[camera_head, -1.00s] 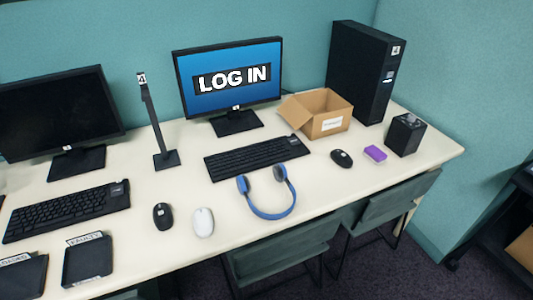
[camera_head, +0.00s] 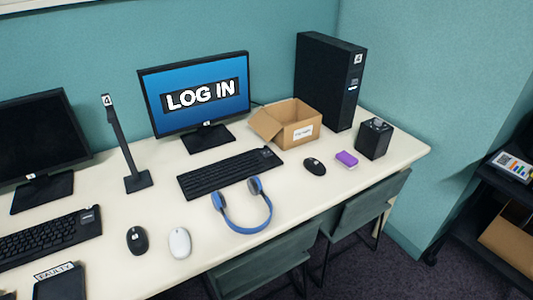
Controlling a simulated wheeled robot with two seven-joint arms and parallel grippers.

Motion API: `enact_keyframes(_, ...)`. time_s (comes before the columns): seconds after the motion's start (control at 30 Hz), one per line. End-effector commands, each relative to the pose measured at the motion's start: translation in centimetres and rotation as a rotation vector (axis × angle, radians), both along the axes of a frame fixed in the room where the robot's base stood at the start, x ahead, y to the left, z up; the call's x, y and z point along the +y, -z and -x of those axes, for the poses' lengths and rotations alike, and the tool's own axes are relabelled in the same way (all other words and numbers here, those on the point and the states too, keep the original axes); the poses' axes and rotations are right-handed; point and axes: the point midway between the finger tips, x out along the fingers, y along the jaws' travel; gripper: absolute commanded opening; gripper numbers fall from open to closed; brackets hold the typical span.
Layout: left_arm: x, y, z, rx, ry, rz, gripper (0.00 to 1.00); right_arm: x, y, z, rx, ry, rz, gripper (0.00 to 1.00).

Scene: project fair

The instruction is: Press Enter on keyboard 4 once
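A black keyboard (camera_head: 229,173) lies on the white desk in front of a lit monitor (camera_head: 197,96) that reads "LOG IN" on a blue screen. A small label sits on that monitor's lower bezel; it is too small to read surely. A black stand (camera_head: 122,147) marked 4 is left of this monitor, and a black tower (camera_head: 325,82) also marked 4 stands at its right. A second black keyboard (camera_head: 45,238) is at the left, before a dark monitor (camera_head: 38,143). Neither of my grippers is in view.
Blue headphones (camera_head: 243,228) lie just in front of the middle keyboard. A black mouse (camera_head: 136,240), a white mouse (camera_head: 180,243), another black mouse (camera_head: 314,166), a purple block (camera_head: 347,159), an open cardboard box (camera_head: 291,133) and a black cube (camera_head: 373,140) are around. Chairs (camera_head: 262,261) stand at the desk's front.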

Motion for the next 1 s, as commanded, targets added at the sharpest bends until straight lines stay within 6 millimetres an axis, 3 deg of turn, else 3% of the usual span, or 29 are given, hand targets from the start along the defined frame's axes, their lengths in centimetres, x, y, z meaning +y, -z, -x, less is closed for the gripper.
enact_keyframes(0.17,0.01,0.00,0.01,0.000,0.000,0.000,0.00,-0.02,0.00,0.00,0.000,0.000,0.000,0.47)
enact_keyframes(1.0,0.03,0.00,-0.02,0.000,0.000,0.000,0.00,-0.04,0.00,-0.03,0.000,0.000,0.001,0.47)
